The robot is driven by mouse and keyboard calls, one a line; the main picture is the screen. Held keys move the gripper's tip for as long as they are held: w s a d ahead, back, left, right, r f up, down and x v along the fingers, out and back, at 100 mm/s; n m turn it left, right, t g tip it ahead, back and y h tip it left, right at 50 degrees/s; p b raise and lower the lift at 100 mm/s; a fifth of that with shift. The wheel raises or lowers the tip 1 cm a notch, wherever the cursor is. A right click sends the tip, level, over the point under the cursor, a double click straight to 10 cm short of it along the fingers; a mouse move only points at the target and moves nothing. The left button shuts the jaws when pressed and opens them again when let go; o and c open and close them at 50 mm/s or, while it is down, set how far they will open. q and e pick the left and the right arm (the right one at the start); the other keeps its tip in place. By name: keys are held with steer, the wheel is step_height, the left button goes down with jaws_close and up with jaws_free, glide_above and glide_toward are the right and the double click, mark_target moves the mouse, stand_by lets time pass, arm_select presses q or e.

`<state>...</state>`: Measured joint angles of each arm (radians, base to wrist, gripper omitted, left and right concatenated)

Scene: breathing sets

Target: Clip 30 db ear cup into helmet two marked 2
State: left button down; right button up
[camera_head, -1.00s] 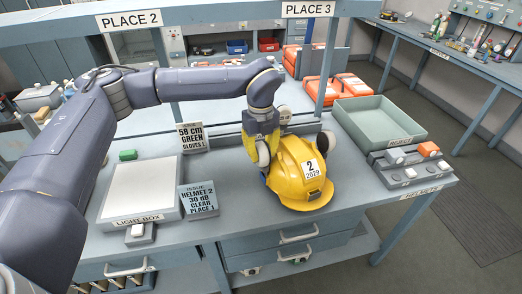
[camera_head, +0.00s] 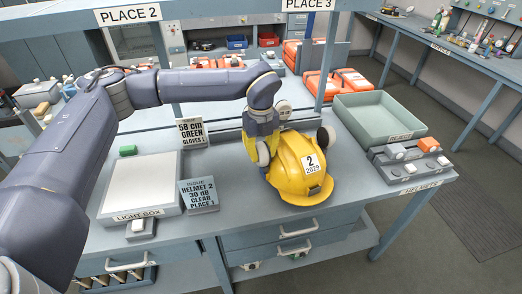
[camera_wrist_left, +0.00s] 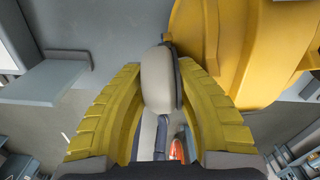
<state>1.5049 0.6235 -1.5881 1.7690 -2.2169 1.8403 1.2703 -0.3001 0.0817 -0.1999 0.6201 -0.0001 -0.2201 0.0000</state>
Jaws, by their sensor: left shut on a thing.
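The yellow helmet marked 2 (camera_head: 300,182) sits on the bench, its brim toward the front. My left gripper (camera_head: 262,148) has yellow fingers and is at the helmet's left side. It is shut on a pale grey ear cup (camera_head: 263,154). In the left wrist view the ear cup (camera_wrist_left: 157,80) is between both fingers, with its dark-edged side close to the helmet shell (camera_wrist_left: 255,50). I cannot tell whether the cup is clipped in. Another dark and grey ear cup (camera_head: 326,138) shows at the helmet's right side. My right gripper is not in view.
A card (camera_head: 198,196) reading helmet 2, 30 dB, clear, place 1 stands left of the helmet, beside the light box (camera_head: 140,185). The bench between card and helmet is clear.

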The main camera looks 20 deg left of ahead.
arm_select(q)
steer(key=shift+f, duration=0.6)
steer(key=c, duration=1.1)
jaws_free()
steer(key=shift+o, duration=0.2)
step_height(320, 180, up, 12)
